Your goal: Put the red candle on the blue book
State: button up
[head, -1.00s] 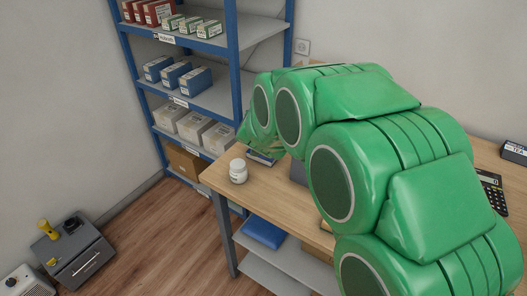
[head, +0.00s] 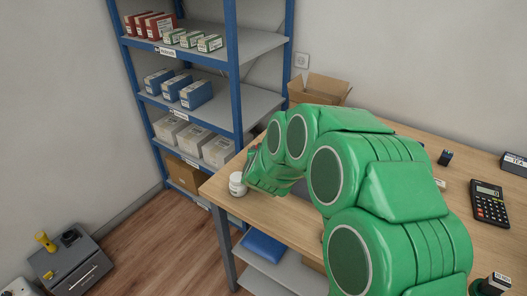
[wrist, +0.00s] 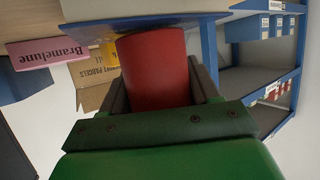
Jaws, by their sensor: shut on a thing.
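My gripper (wrist: 160,95) is shut on the red candle (wrist: 155,70), with one finger on each side of it. In the wrist view, which looks upside down, the candle's far end overlaps the blue cover of the blue book (wrist: 205,22), which has a yellow mark on it. I cannot tell whether candle and cover touch. The blue book is hidden there behind my arm.
A white jar (head: 237,184) stands close to the gripper at the counter's edge. A pink "Bramelune" item (wrist: 45,52) and an open cardboard box (head: 320,89) are near the book. A calculator (head: 489,203) lies right. Blue-framed shelves (head: 233,60) stand behind.

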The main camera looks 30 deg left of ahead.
jog(key=shift+f, duration=0.1)
jog(key=o, duration=1.1)
jog(key=shift+o, duration=0.2)
jog(key=v, duration=1.2)
